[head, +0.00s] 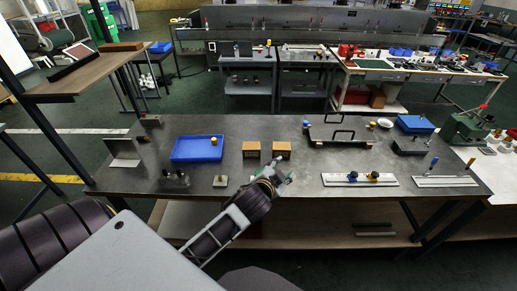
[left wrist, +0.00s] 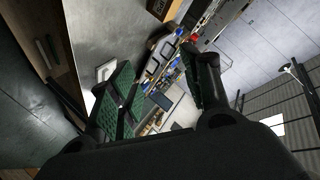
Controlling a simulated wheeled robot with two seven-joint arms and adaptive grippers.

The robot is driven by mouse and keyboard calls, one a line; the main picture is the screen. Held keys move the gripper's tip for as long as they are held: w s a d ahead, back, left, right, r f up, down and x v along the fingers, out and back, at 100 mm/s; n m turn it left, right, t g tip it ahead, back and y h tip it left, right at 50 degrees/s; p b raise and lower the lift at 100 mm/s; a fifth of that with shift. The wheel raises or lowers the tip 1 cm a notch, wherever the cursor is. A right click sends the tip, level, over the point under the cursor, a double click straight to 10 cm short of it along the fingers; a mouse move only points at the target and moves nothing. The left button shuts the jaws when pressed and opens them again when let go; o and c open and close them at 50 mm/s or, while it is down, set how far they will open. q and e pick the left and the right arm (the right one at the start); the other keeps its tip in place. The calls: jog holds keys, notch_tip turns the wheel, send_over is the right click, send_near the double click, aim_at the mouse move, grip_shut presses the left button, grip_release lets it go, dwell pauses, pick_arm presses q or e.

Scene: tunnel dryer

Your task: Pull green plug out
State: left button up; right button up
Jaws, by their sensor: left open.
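My left gripper (head: 284,174) is over the front middle of the dark workbench (head: 300,205). In the left wrist view its two green-padded fingers (left wrist: 160,88) stand apart, with nothing held between them. I cannot make out a green plug for certain in either view; the green at the gripper looks like its finger pads. A white rail (head: 340,180) with blue, black and yellow knobs lies right of the gripper. A second pale rail (head: 447,182) lies at the right end. My right gripper is not in view.
A blue tray (head: 183,150) and two wooden blocks (head: 251,149) lie behind and left of the gripper. A dark fixture with handles (head: 345,139) stands at the back right. A small plate with a yellow knob (head: 220,181) is left of the gripper. A green machine (head: 466,128) stands at the right.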

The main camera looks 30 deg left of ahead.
pick_arm(q)
jog(key=w+d+r+m+t+h, duration=0.3)
jog(key=d+r+m+t, duration=0.15)
jog(key=r, duration=0.35)
jog(key=w+d+r+m+t+h, duration=0.3)
jog(key=d+r+m+h, duration=0.1)
jog(key=r+m, duration=0.25)
jog(key=s+d+r+m+g+h, duration=0.1)
jog(key=s+d+m+g+h, duration=0.1)
jog(key=d+m+g+h, duration=0.65)
jog(key=s+d+r+m+g+h, duration=0.1)
jog(key=s+d+m+g+h, duration=0.2)
jog(key=m, duration=1)
jog(key=w+a+f+m+g+y, duration=0.2)
jog(key=a+f+m+g+y, duration=0.65)
jog(key=f, duration=0.45)
jog(key=a+f+y, duration=0.1)
jog(key=a+y, duration=0.7)
jog(key=a, duration=1.4)
jog(key=shift+w+a+g, duration=0.15)
jog(key=shift+w+g, duration=0.05)
jog(key=shift+g, duration=0.25)
